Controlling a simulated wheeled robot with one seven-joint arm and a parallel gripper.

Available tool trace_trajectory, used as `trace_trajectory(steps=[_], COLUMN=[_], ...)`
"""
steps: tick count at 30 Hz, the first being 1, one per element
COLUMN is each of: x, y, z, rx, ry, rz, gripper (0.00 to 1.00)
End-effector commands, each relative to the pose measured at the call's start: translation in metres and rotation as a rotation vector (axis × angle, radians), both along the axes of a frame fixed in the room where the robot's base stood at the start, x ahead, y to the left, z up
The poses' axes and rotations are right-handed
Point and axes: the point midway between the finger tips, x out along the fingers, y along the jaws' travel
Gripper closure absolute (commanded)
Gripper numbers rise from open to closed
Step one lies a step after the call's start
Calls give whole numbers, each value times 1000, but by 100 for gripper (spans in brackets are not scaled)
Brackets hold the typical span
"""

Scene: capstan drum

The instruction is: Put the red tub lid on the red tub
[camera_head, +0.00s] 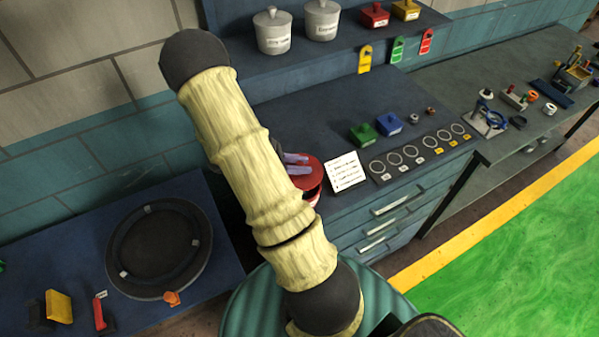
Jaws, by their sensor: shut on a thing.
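The red tub lid (311,170) shows as a red disc on the counter's left part, in the head view. My gripper (296,164), with pale purple fingers, is at the lid's upper left and shut on it. My arm hides the lid's left side and most of the gripper. The red tub (313,196) shows just below the lid, partly covered by it and by my arm. I cannot tell whether the lid touches the tub's rim or is held slightly above it.
A white printed card (345,172) lies just right of the tub. Green (363,134) and blue (389,124) blocks and a row of ringed spots (410,151) are farther right. White canisters (272,31) stand on the back shelf. A dark round disc (160,249) lies at lower left.

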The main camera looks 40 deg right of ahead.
Motion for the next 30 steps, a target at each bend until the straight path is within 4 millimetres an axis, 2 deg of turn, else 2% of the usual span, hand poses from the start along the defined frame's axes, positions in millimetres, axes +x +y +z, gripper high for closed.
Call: trace_trajectory(steps=[7, 15, 18, 30], x=[0, 0, 0, 0], y=[0, 0, 0, 0], z=[-5, -35, -41, -47], rx=[1, 0, 0, 0], ry=[3, 5, 3, 0], rz=[0, 1, 1, 1], gripper=[100, 100, 100, 100])
